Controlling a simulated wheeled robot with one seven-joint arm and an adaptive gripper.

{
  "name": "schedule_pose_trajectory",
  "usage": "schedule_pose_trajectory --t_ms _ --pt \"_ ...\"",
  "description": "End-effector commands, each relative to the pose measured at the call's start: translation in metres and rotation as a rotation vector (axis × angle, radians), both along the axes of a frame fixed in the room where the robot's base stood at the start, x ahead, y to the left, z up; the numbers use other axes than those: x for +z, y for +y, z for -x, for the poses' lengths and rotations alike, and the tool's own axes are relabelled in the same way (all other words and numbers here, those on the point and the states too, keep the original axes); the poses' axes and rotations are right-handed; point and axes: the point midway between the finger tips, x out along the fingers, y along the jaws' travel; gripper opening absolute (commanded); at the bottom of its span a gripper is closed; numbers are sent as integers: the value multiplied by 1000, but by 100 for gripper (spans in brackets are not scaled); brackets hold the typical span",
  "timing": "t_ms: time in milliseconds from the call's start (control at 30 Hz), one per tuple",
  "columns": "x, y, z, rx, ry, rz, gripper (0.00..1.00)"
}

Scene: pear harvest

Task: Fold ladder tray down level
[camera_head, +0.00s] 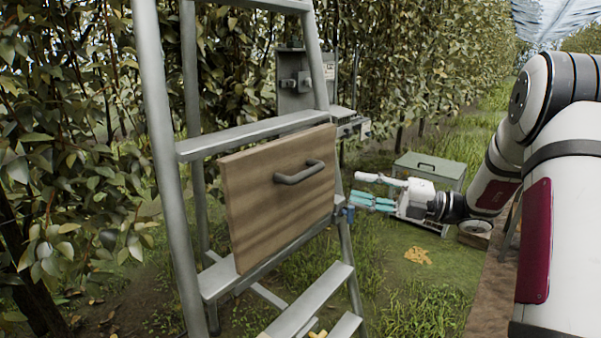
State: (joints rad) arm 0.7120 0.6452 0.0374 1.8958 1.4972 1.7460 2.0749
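The ladder tray (250,215) is a brown wooden panel with a dark grey bar handle (299,172) on its face. It stands upright, folded up against the metal stepladder (165,130), between two of its steps. A blue part (347,213) sits on the ladder's right rail near the tray's lower right corner. My gripper (372,191) is to the right of the tray and apart from it, pointing left toward the ladder. Its fingers are spread with a gap between them, and nothing shows in it.
A grey box with a lid (430,168) stands on the grass behind my gripper. A grey metal cabinet (300,82) stands behind the ladder. A round container (475,230) sits near my arm. Leafy hedges line the left and back. Yellowish bits (417,256) lie on the open grass.

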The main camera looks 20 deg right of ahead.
Motion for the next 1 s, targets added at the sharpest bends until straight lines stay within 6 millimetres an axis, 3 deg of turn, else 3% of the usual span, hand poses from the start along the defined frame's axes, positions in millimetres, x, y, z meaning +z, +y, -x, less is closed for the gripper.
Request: schedule_pose_trajectory --t_ms 100,233,700,1000 --pt "-3 -8 -5 -18 23 -44 36" --pt "-1 2 -11 -16 24 -47 36" --pt "12 77 -55 -15 23 -42 36" --pt "18 105 -73 -16 22 -43 36"
